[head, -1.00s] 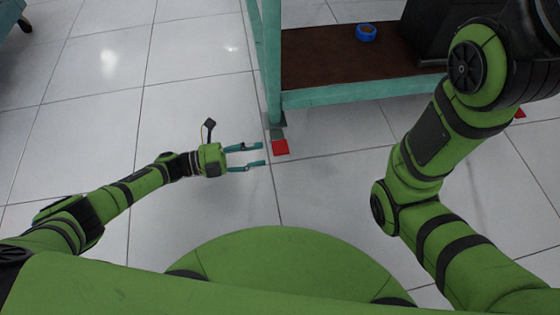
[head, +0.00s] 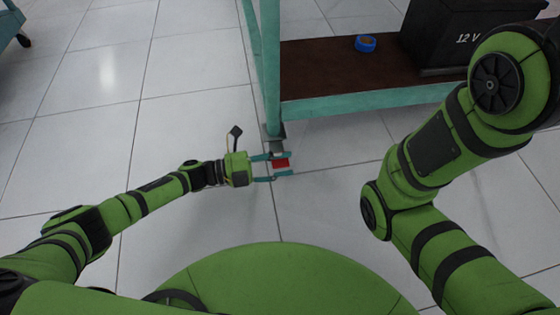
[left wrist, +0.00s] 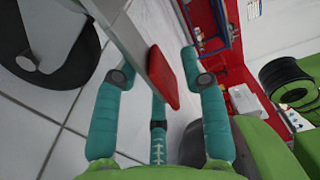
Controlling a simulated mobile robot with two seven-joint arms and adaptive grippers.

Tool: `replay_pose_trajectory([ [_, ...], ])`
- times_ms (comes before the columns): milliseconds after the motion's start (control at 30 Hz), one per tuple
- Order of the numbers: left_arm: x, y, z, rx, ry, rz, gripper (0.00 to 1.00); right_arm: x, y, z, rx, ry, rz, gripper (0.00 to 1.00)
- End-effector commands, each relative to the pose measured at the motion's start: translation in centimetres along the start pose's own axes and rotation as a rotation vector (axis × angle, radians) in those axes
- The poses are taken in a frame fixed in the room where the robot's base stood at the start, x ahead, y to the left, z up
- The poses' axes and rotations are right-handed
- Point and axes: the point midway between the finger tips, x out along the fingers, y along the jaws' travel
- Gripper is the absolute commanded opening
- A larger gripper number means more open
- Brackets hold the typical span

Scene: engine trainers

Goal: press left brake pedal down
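The left brake pedal is a small red pad (head: 281,162) on a grey lever, low at the foot of the teal stand's near left leg. My left gripper (head: 289,164) has its two teal fingers apart, one on each side of the red pad in the head view. In the left wrist view the red pad (left wrist: 164,78) shows between the open fingers (left wrist: 160,80), closer to the right-hand one. I cannot tell whether a finger touches it. My right arm fills the right side of the head view; its gripper is out of view.
The teal stand (head: 370,100) has a brown shelf holding a blue tape roll (head: 365,43) and a black 12 V battery (head: 465,38). Its leg (head: 270,80) rises just beyond the pedal. Tiled floor (head: 150,130) to the left is clear.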

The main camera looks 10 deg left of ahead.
Motion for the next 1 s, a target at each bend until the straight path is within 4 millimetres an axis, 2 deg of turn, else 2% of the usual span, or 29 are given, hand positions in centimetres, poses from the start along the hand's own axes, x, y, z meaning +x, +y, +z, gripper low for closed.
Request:
replay_pose_trajectory([
  [33,0.0,0.0,0.0,0.000,0.000,0.000,0.20,0.0,0.0,0.0,0.000,0.000,0.000,0.40],
  [67,0.0,0.0,0.0,0.000,0.000,0.000,0.08,0.0,0.0,0.0,0.000,0.000,0.000,0.40],
  [100,0.0,0.0,0.0,0.000,0.000,0.000,0.00,0.0,0.0,0.0,0.000,0.000,0.000,0.40],
  [367,0.0,0.1,0.0,0.028,0.000,-0.002,0.00,0.0,0.0,0.0,-0.001,0.000,0.000,0.40],
  [700,0.1,2.5,0.6,0.416,-0.002,-0.004,0.00,0.0,0.0,0.1,-0.001,-0.002,0.000,0.40],
  [1000,0.0,2.9,0.7,0.504,0.002,-0.006,0.00,0.0,0.0,0.1,-0.001,-0.003,0.000,0.40],
])
